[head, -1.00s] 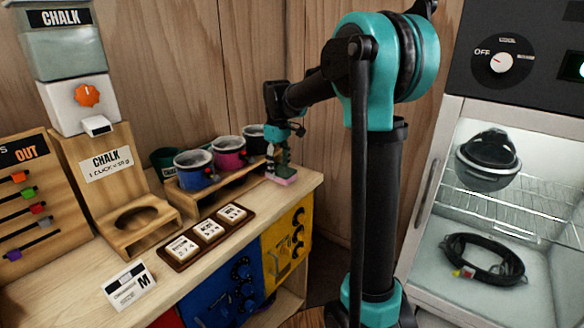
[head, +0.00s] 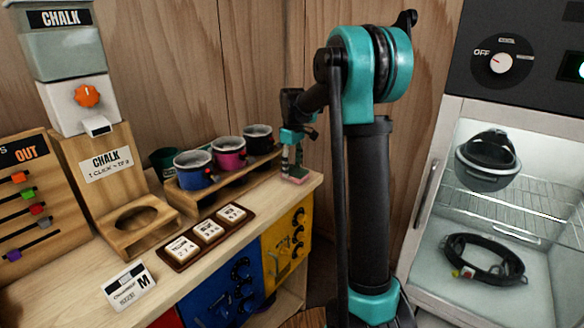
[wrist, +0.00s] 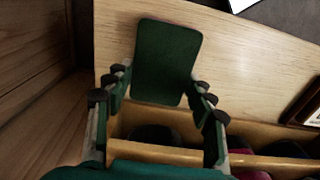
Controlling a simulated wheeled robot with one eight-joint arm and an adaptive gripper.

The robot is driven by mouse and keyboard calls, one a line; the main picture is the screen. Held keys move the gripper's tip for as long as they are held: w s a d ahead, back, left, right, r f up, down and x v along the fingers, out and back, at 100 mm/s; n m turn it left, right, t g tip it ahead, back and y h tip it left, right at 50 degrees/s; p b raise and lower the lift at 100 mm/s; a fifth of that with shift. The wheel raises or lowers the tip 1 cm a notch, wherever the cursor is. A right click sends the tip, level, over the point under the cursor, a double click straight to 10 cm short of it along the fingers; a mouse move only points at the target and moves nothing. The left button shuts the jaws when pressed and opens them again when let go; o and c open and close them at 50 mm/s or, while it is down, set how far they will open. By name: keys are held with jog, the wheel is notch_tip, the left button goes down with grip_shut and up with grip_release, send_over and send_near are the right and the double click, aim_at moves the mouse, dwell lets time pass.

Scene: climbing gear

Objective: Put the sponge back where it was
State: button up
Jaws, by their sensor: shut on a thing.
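The sponge (head: 295,180) is a small block, pink below with a dark green top. It is at the far right end of the wooden counter (head: 110,262), beside the cup rack. My gripper (head: 293,165) points down and is shut on the sponge. In the wrist view the sponge's green face (wrist: 167,55) shows between and beyond the fingers of my gripper (wrist: 162,88), over the pale counter top. I cannot tell whether its underside touches the counter.
A wooden rack (head: 226,184) with several enamel cups stands just left of my gripper. A dark tray (head: 205,238) with three white blocks, a card (head: 129,287) and a chalk dispenser (head: 100,170) are further left. A lit cabinet (head: 505,215) stands right.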

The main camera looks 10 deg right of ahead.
aim_at(292, 169)
jog(key=shift+f, duration=0.1)
jog(key=o, duration=1)
notch_tip(292, 169, up, 12)
jog(key=shift+r, duration=0.1)
jog(key=s+d+f+m+t, duration=0.1)
jog(key=s+f+m, duration=0.2)
jog(key=s+f, duration=0.5)
jog(key=s+d+f+m+t, duration=0.1)
jog(key=s+d+f+m, duration=0.1)
jog(key=s+f, duration=0.6)
jog(key=s+d+f+m+t, duration=0.2)
jog(key=s+f+m, duration=0.2)
jog(key=s, duration=1.2)
notch_tip(292, 169, down, 4)
jog(key=shift+r, duration=0.1)
